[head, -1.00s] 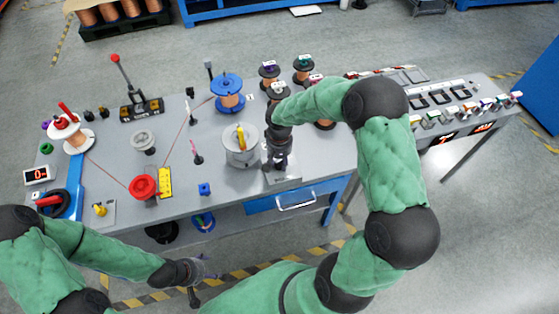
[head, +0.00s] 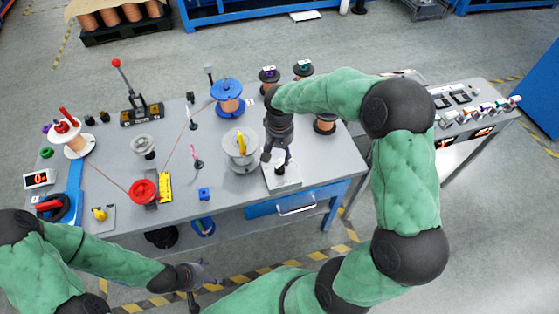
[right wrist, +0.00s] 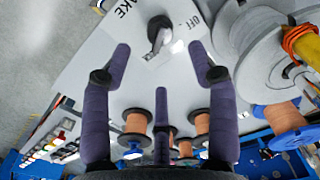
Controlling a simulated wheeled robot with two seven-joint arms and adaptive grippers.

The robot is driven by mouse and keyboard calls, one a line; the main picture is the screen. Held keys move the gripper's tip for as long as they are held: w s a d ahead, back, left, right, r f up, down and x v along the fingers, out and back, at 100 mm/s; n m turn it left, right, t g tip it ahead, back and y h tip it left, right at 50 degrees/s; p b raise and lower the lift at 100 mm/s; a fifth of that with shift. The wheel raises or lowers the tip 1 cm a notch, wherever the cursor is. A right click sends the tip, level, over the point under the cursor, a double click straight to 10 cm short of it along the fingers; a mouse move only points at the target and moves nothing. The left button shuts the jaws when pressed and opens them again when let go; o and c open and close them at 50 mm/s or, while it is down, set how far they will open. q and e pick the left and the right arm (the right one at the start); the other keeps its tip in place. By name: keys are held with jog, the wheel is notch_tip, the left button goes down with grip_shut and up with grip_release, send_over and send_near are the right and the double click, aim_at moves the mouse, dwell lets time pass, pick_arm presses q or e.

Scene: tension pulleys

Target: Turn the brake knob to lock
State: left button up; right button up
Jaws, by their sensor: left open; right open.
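The brake knob (right wrist: 160,32) is dark with a pale pointer, on a white panel (right wrist: 95,75) printed with "OFF" and partly visible "...KE" lettering. In the head view the panel (head: 284,184) sits near the table's front edge, and the knob (head: 282,169) shows just below the fingers. My right gripper (right wrist: 160,58) is open. Its purple fingers spread on either side of the knob's line, with no visible contact. In the head view my right gripper (head: 275,158) points down over the panel. My left gripper (head: 204,284) is open and empty, in front of the table.
A grey drum with a yellow handle (head: 241,145) stands left of the panel. Copper spools (head: 324,123) stand behind it. A blue spool (head: 227,90) and a red wheel (head: 143,190) are further left. A blue drawer (head: 262,209) is below the table edge.

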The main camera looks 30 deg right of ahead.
aim_at(280, 166)
jog(key=shift+r, duration=2.05)
pick_arm(q)
jog(key=shift+s, duration=0.1)
pick_arm(e)
jog(key=shift+f, duration=0.1)
